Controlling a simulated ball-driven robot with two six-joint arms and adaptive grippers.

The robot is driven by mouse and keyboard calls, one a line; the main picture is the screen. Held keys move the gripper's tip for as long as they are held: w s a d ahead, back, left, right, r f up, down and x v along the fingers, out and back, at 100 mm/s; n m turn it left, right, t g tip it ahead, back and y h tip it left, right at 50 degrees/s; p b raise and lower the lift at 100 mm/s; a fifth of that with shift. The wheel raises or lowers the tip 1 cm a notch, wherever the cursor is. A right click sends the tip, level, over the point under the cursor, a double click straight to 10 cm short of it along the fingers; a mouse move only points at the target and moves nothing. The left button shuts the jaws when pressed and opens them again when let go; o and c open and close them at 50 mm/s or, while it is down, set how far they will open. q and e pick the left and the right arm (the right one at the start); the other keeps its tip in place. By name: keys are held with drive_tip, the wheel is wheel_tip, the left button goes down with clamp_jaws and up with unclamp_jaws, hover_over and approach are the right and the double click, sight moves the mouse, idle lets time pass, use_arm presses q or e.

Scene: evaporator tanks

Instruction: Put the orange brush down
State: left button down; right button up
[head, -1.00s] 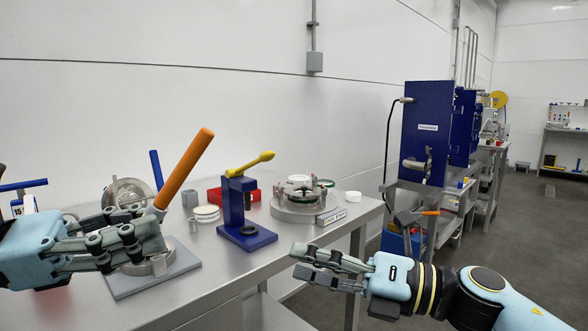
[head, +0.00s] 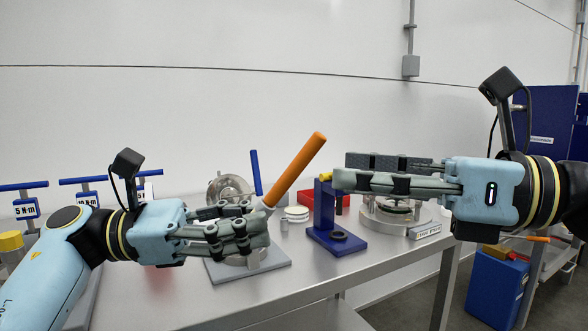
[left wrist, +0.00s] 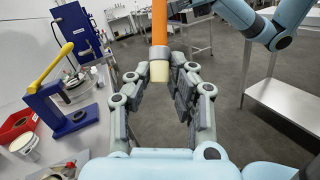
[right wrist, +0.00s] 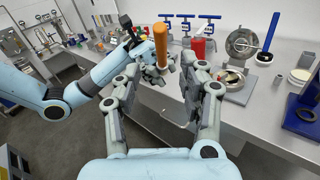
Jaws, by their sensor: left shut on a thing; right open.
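The orange brush (head: 298,170) is held in my left gripper (head: 258,222), its orange handle leaning up and to the right. In the left wrist view the brush (left wrist: 159,22) stands between the shut fingers, with its pale lower part (left wrist: 160,70) at the tips. The brush also shows in the right wrist view (right wrist: 161,42). The left gripper is above the grey base plate (head: 275,262) on the steel table (head: 180,312). My right gripper (head: 345,172) is open and empty, in front of the blue press (head: 324,215).
A round metal fixture (head: 375,222) stands at the table's right end. Blue-handled torque tools (head: 25,207) are at left. Bare table top lies in front of the press.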

sight(301, 171)
drive_tip(key=x, duration=0.8)
drive_tip(key=shift+a, duration=0.1)
clamp_jaws()
use_arm(q)
drive_tip(key=c, duration=1.1)
unclamp_jaws()
drive_tip(key=shift+a, duration=0.1)
